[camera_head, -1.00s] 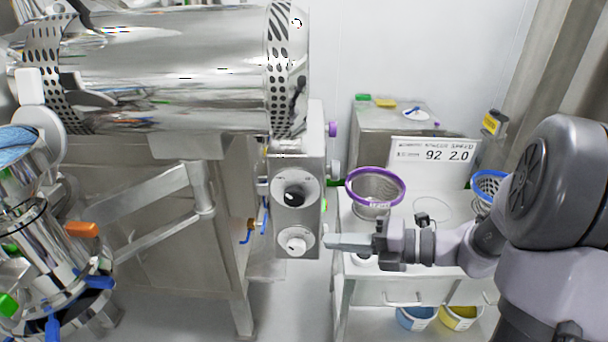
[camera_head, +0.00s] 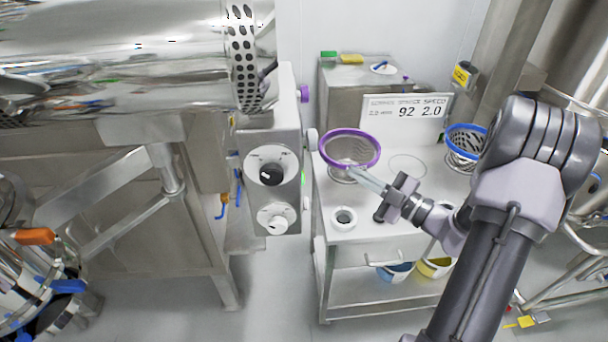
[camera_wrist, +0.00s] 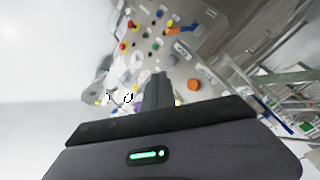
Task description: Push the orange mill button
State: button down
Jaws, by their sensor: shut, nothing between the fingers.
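In the wrist view, a round orange button-like piece (camera_wrist: 194,85) shows on a grey panel (camera_wrist: 166,72), right of my fingertips. Whether it is the mill button is too small to tell. No orange button shows in the head view. My gripper (camera_head: 356,173) is shut and empty, pointing up and left over the white cart, its tip overlapping the lower edge of the purple-rimmed sieve in the picture. Contact cannot be told. In the wrist view my gripper (camera_wrist: 158,82) appears at centre, its tips apart from the orange piece.
A grey control box (camera_head: 270,170) with a black knob and a white knob stands left of my gripper. The purple-rimmed sieve (camera_head: 322,150), a blue-rimmed sieve (camera_head: 465,128) and a sign (camera_head: 405,112) stand on the cart (camera_head: 345,238). A steel drum (camera_head: 120,60) fills the upper left.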

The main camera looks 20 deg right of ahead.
jog(key=w+a, duration=0.2)
jog(key=a, duration=0.6)
jog(key=shift+w+b, duration=0.15)
jog(key=shift+b, duration=0.15)
jog(key=shift+a, duration=0.15)
dwell(1.5)
jog(key=shift+w+a+p, duration=0.15)
jog(key=shift+a+p, duration=0.15)
jog(key=shift+p, duration=0.2)
jog(key=shift+w+a, duration=0.1)
jog(key=shift+a, duration=0.35)
dwell(0.5)
jog(key=shift+d+p, duration=0.1)
jog(key=shift+p, duration=0.25)
jog(key=shift+s+d+p, duration=0.25)
jog(key=shift+d+p, duration=0.1)
jog(key=shift+d, duration=0.4)
